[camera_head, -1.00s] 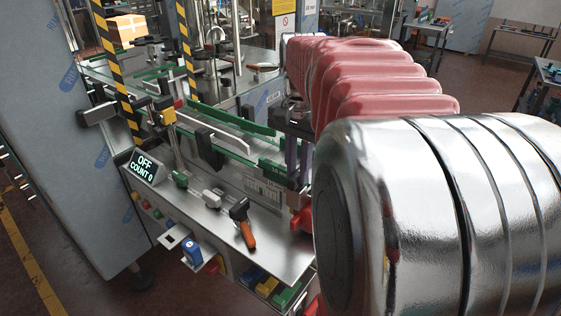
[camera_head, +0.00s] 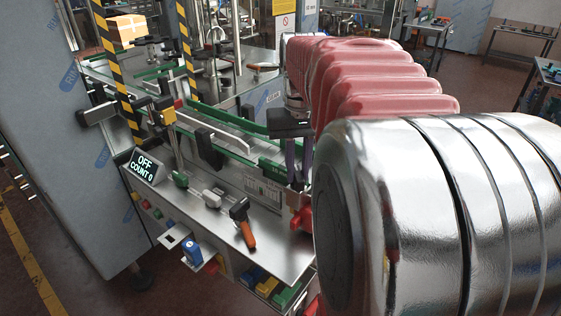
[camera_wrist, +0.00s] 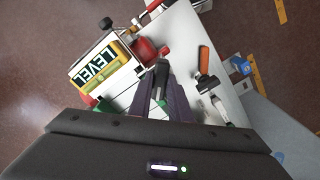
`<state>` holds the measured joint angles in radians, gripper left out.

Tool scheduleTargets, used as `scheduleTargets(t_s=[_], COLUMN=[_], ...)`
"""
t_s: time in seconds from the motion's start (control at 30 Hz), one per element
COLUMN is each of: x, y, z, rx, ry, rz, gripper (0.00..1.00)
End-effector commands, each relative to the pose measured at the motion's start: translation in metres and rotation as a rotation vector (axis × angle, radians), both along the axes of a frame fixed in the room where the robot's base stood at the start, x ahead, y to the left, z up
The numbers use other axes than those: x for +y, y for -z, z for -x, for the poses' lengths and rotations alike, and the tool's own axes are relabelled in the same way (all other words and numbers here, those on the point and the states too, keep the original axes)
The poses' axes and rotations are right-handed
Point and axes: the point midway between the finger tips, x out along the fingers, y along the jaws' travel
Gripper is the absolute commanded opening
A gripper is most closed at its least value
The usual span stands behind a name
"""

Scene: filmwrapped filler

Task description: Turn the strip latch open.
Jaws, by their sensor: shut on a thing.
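My gripper (camera_head: 296,163) is at the right end of the machine's front ledge, pointing down. It also shows in the wrist view (camera_wrist: 160,92), its dark purple fingers shut on a narrow dark lever-like piece (camera_wrist: 161,70), which appears to be the strip latch. The fingers hide most of that piece, so I cannot tell its angle. In the head view, the held piece is too small and covered to make out. Red parts (camera_head: 302,218) sit just below the fingers; a red rounded part (camera_wrist: 145,50) is close beside the fingers in the wrist view.
An orange-handled tool (camera_head: 246,232) lies on the metal ledge (camera_head: 272,255), left of my gripper. A green-railed conveyor (camera_head: 225,140) runs behind.

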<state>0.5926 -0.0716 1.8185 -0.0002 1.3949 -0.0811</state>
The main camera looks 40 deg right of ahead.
Motion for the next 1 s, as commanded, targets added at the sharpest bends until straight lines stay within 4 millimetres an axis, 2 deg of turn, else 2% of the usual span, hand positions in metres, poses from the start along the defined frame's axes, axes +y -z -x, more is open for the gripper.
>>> scheduleTargets(t_s=[0.6, 1.0], x=[0.0004, 0.0003], y=[-0.0007, -0.0008], z=[-0.0003, -0.0004], rx=[-0.001, -0.002], ry=[-0.568, -0.767], rz=[-0.001, 0.001], gripper=[0.00, 0.00])
